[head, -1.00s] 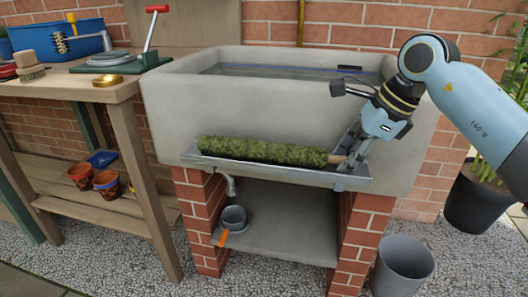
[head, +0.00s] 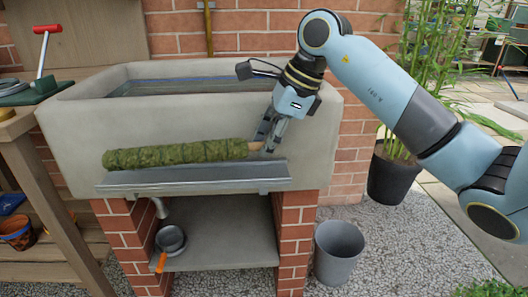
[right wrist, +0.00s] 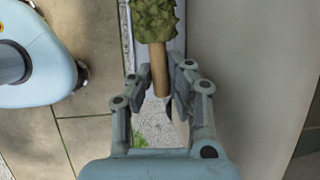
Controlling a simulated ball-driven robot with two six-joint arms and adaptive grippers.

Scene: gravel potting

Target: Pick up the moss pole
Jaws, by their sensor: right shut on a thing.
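The moss pole (head: 176,153) is a long green mossy cylinder with a bare wooden end at its right. It lies level just above the grey metal ledge (head: 190,178) on the front of the stone sink. My right gripper (head: 268,145) is shut on the bare wooden end. In the right wrist view the wooden end (right wrist: 159,72) sits between the fingers of my right gripper (right wrist: 162,88), with the mossy part (right wrist: 153,20) beyond them. My left gripper is not in view.
The concrete sink (head: 75,135) stands on brick piers behind the ledge. A grey bucket (head: 338,252) stands on the gravel at right. A small grey pot (head: 171,240) and an orange-handled tool (head: 161,262) are on the shelf below. A wooden bench (head: 50,190) stands at left.

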